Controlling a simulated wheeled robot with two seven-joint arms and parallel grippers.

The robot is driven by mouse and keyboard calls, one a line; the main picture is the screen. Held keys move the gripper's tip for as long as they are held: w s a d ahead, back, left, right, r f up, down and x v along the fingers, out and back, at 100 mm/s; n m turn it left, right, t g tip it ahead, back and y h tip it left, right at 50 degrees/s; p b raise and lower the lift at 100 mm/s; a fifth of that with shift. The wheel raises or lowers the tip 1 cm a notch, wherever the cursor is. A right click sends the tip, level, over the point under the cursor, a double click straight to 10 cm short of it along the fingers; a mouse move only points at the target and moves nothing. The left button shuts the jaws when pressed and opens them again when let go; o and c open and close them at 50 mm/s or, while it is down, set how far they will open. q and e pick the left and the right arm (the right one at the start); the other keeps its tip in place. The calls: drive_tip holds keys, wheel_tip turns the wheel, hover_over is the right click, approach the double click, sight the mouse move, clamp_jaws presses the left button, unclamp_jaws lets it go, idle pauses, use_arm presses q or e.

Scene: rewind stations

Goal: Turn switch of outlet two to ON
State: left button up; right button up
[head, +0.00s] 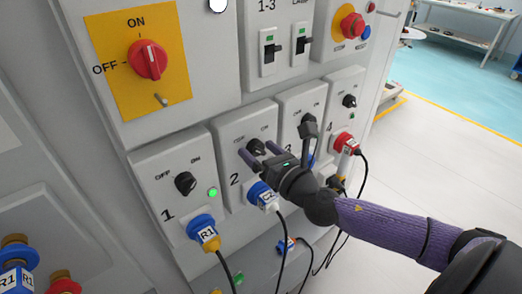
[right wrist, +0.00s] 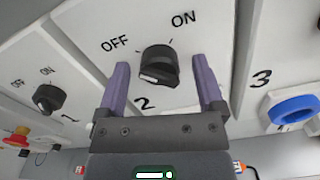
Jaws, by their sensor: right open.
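The outlet two switch is a black rotary knob (right wrist: 158,66) on a pale panel marked OFF at left and ON at right. It also shows in the head view (head: 256,147), partly behind my fingers. A white mark shows on the knob's lower-left end in the right wrist view; its exact setting is hard to tell. My right gripper (right wrist: 160,64) is open, with one purple finger on each side of the knob. I cannot tell whether the fingers touch it. In the head view, my right gripper (head: 258,153) is at panel two. My left gripper is not in view.
Outlet one's knob (head: 185,183) is at left, with a lit green lamp (head: 213,191) and a blue plug (head: 202,229). A blue plug (head: 262,194) sits below switch two. A red plug (head: 346,143) is at outlet four. Cables hang below. A large red switch (head: 148,60) is above.

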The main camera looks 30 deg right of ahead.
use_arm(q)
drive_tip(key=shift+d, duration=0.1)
use_arm(e)
clamp_jaws()
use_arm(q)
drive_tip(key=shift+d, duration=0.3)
